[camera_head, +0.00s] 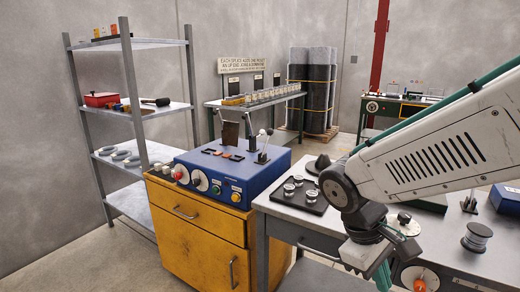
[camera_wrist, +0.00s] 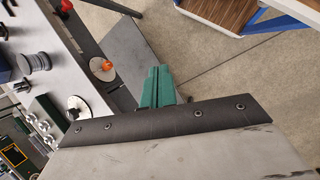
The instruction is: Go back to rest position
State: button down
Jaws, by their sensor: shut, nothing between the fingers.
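My gripper (camera_wrist: 158,88) has green fingers, closed together and empty, in the middle of the wrist view. It points down over the front edge of the grey workbench, with the floor and a lower shelf behind it. In the head view, my white arm reaches in from the right, and the gripper (camera_head: 383,272) hangs at the bench front, partly cut off by the lower frame edge.
The grey workbench (camera_head: 440,258) holds a black tray (camera_head: 310,203) with small round parts and a wire spool (camera_head: 477,237). A yellow cabinet (camera_head: 200,234) with a blue control box (camera_head: 232,172) stands left. A shelf rack (camera_head: 150,105) stands farther back. Some floor is clear.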

jog(key=s+d+r+m+t+y, duration=0.3)
jog(key=s+r+m, duration=0.3)
jog(key=s, duration=0.4)
jog(key=shift+s+d+r+m+y, duration=0.25)
jog(key=shift+d+r+m+y, duration=0.15)
jog(key=shift+d+r+y, duration=0.35)
